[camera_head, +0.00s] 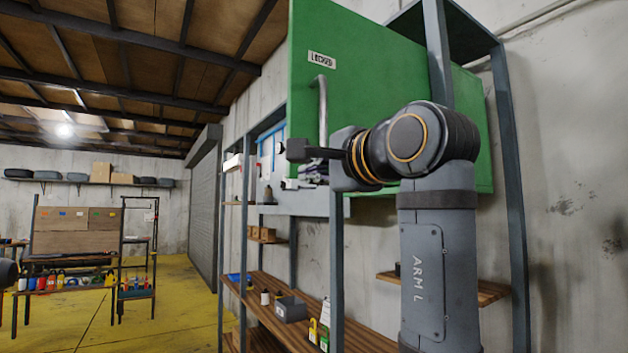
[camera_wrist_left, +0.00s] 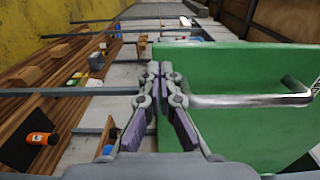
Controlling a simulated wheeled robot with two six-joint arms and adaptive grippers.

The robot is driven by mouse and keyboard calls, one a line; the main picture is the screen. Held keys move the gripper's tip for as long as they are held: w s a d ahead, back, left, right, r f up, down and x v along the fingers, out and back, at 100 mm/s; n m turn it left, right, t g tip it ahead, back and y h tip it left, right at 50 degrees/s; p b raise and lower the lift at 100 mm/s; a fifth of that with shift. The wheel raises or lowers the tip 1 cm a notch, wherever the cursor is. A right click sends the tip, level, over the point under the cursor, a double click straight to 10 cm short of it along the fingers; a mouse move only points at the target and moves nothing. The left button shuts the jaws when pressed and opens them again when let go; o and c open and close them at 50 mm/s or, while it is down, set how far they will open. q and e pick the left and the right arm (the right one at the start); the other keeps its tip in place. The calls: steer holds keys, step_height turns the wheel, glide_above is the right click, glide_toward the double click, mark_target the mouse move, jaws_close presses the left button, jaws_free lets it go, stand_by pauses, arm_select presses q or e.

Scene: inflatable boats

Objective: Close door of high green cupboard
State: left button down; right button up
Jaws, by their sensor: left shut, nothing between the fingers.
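The green cupboard door (camera_head: 375,70) is high on the shelf frame at the right, with a small white label and a vertical grey handle (camera_head: 322,110) near its left edge. It appears to stand out from the cupboard, but its exact angle is unclear. My left gripper (camera_head: 287,184) is shut and empty, just left of and below the handle. In the left wrist view, the closed fingertips (camera_wrist_left: 160,68) lie over the edge of the green door (camera_wrist_left: 230,70), with the handle (camera_wrist_left: 250,100) to their right. Contact cannot be told. My left arm hides the door's lower part.
Grey metal posts (camera_head: 336,270) and wooden shelves (camera_head: 265,305) with small boxes and bottles stand below and left of the door. A workbench (camera_head: 75,258) is at the far left. The yellow floor (camera_head: 180,300) between is clear.

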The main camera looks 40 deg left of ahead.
steer(key=shift+s, duration=0.25)
